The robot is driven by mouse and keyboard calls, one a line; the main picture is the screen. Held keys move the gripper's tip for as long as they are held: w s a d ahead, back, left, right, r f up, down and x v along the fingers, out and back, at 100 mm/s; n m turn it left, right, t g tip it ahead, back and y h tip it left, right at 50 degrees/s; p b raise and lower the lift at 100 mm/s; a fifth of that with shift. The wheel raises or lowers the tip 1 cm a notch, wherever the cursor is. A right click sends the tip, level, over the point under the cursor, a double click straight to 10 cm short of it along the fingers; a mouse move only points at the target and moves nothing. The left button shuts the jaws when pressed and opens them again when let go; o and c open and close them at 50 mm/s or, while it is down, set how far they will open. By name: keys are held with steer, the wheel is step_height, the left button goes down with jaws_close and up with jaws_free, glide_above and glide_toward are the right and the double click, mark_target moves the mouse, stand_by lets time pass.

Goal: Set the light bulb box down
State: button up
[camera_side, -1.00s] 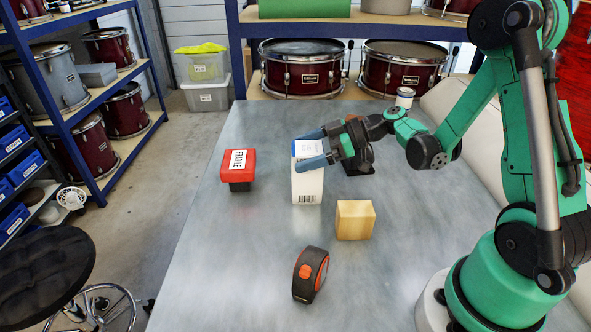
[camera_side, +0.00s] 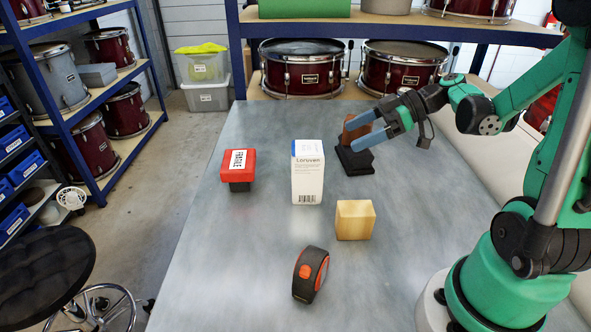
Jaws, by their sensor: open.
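The light bulb box (camera_side: 308,178), white with a blue top edge and a barcode, stands upright on the grey bench. Nothing is touching it. My gripper (camera_side: 350,135), with blue fingers, is open and empty. It is up and to the right of the box, apart from it, in front of a brown object on a black base (camera_side: 355,160). The fingers partly hide that brown object.
A red box with a "FRAGILE" label (camera_side: 239,164) sits left of the light bulb box on a dark base. A wooden block (camera_side: 355,220) and a black-orange tape measure (camera_side: 310,275) lie nearer. The bench (camera_side: 220,260) is clear at front left. Drums (camera_side: 300,70) stand behind.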

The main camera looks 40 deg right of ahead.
steer(key=s+a+m+g+h, duration=0.1)
steer(key=s+a+m+h, duration=0.1)
steer(key=a+m+h, duration=0.5)
steer(key=a+h, duration=0.1)
steer(key=a, duration=0.2)
steer(key=shift+a+r+m+h, duration=0.3)
steer(key=shift+r+h, duration=0.1)
